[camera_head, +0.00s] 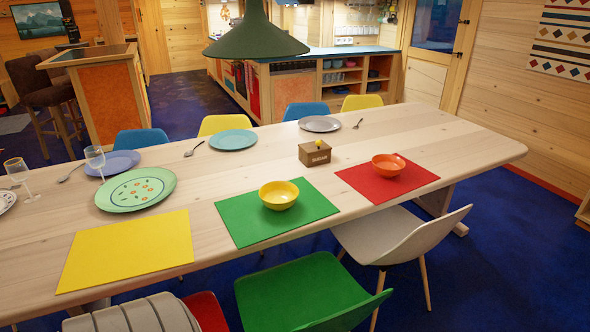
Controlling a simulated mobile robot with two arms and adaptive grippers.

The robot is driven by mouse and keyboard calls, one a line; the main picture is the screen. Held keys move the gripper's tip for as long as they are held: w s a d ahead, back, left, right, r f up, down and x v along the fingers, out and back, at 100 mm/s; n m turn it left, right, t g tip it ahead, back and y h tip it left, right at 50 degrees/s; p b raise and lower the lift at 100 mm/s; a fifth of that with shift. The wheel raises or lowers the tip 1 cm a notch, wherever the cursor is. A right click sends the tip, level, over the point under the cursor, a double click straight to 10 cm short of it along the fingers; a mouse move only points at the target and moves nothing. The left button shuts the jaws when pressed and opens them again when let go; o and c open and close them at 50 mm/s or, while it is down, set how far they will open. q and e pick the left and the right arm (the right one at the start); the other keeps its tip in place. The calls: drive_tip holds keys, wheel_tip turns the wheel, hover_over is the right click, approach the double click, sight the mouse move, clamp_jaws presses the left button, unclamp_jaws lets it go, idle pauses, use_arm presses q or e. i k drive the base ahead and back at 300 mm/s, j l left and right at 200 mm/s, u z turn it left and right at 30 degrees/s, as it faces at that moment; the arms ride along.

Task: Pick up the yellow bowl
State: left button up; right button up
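The yellow bowl (279,195) stands upright on the green placemat (240,226), near the front edge of the long wooden table (462,150). It looks empty, and nothing touches it except the mat. Neither of my grippers shows in the head view.
An orange bowl (388,164) stands on a red placemat (415,180) to the right. A small brown box (314,154) stands behind the yellow bowl. A bare yellow placemat (128,250) and a green plate (136,190) lie left. Green (305,290) and white (400,236) chairs stand in front.

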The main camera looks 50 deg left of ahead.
sight(278, 195)
drive_tip(key=u, duration=1.35)
